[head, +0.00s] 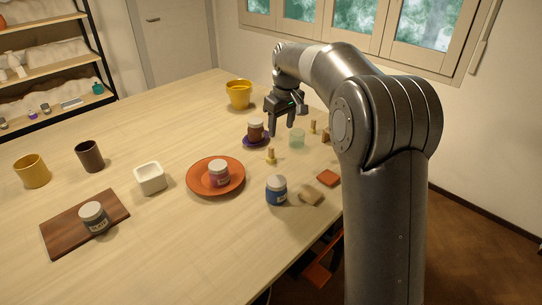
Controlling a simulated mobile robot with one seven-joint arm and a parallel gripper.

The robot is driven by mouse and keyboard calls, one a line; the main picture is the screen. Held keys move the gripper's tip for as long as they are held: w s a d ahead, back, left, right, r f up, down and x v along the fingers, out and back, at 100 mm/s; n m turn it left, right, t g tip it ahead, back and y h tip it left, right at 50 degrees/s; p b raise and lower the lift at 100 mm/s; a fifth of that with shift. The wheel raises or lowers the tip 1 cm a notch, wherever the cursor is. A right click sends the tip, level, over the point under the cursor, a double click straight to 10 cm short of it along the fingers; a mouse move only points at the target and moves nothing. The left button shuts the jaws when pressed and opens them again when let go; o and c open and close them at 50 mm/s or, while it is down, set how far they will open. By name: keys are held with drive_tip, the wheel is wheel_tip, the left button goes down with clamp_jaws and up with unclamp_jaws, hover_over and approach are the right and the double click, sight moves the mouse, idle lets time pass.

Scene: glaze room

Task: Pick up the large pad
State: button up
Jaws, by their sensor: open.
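Two small flat pads lie on the table near its right edge. One is a tan pad (311,194) beside a blue jar, and the other is an orange-red pad (328,178) just behind and to the right of it. The tan one looks somewhat bigger, but I cannot tell for sure which is the large pad. My gripper (285,118) is open and points down above the far right part of the table, by a brown jar (256,130). It is well behind both pads and holds nothing.
The blue jar (276,190) stands close to the tan pad. A pink jar sits on an orange plate (200,188). Small wooden-topped pieces (271,157) and a pale green glass (297,138) stand near my gripper. A yellow pot (239,95) stands behind.

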drive_tip(key=n, duration=0.1)
hover_over(271, 147)
drive_tip(key=s, duration=0.1)
wheel_tip(271, 147, down, 5)
drive_tip(key=shift+g, duration=0.3)
drive_tip(key=f, duration=0.6)
drive_tip(key=w+f, duration=0.1)
drive_tip(key=f, duration=0.3)
drive_tip(key=shift+a+f, duration=0.1)
drive_tip(key=shift+c, duration=0.3)
drive_tip(key=c, duration=1)
